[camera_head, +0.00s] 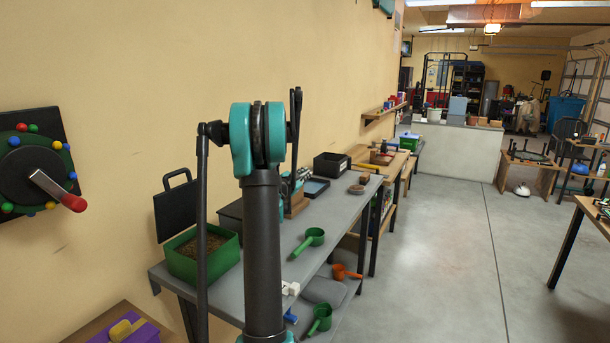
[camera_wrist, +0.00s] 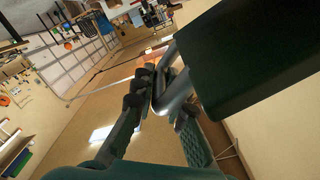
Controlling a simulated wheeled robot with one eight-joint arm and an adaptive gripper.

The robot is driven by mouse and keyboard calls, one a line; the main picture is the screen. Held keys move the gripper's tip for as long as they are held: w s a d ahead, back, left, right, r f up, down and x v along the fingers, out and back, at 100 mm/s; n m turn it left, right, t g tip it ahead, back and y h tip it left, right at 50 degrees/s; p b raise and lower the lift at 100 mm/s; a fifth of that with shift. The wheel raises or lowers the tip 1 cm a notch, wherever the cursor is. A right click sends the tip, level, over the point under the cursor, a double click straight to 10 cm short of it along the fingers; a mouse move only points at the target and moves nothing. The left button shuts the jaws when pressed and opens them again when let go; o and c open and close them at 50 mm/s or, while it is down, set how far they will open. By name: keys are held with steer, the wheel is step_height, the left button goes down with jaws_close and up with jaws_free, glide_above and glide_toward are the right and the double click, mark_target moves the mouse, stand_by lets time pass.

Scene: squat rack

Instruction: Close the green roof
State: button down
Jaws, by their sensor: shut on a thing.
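In the wrist view, my gripper (camera_wrist: 158,97) is shut on a grey metal handle (camera_wrist: 180,90), which passes between its dark fingers. A large dark green panel (camera_wrist: 255,50) fills the upper right of that view, close beside the handle. It looks like the roof, but its other edges lie outside the view. I cannot tell from this angle how far it is open. In the camera_head view, my arm stands in the middle over the grey workbench, and the gripper's jaws are hidden behind it.
A green scoop (camera_head: 309,240) and a black bin (camera_head: 331,165) sit on the grey bench (camera_head: 340,213).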

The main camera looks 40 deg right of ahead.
steer(key=c, duration=1.5)
jaws_free()
steer(key=shift+c, duration=0.2)
steer(key=shift+r, duration=0.1)
step_height(320, 180, up, 10)
steer(key=shift+f, duration=0.1)
